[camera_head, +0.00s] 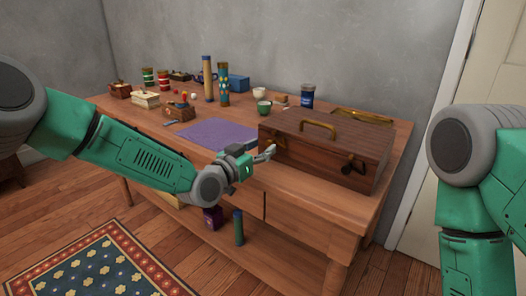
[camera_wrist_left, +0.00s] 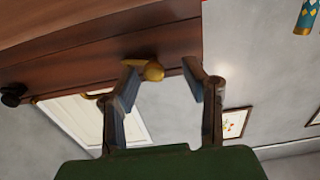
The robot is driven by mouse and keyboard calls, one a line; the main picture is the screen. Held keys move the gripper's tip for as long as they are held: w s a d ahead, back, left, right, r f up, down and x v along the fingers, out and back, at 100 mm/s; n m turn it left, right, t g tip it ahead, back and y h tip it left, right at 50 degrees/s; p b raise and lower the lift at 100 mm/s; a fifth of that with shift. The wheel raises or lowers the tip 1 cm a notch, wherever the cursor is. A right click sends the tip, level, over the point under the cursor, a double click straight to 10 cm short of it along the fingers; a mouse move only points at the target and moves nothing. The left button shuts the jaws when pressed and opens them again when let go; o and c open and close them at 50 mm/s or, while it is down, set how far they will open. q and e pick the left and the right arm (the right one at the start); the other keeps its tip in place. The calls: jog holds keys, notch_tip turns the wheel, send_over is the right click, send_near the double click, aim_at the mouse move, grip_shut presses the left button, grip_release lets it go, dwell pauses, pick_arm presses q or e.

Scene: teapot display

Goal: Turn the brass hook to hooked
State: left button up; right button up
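A brown wooden case (camera_head: 345,142) with a brass carrying handle (camera_head: 318,126) stands on the right part of the table. My left gripper (camera_head: 270,153) is at the left end of the case front. In the left wrist view my left gripper (camera_wrist_left: 162,78) is open, its two fingers apart. The brass hook (camera_wrist_left: 152,71) on the wood lies between the fingertips, close beside the left finger; I cannot tell whether they touch. The gripper hides this hook in the head view. My right gripper is out of view.
A purple mat (camera_head: 213,131) lies left of the case. Cups, a dark blue jar (camera_head: 307,96), a tall patterned cylinder (camera_head: 224,85) and small boxes stand behind it. A dark round knob (camera_wrist_left: 12,94) shows in the left wrist view. The floor before the table is open.

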pick_arm(q)
jog(key=shift+w+d, duration=0.25)
jog(key=shift+d, duration=0.05)
jog(key=shift+w+d, duration=0.1)
jog(key=shift+d, duration=0.5)
jog(key=shift+a, duration=0.1)
jog(key=c, duration=0.8)
jog(key=shift+a, duration=0.1)
grip_shut()
jog(key=shift+f, duration=0.1)
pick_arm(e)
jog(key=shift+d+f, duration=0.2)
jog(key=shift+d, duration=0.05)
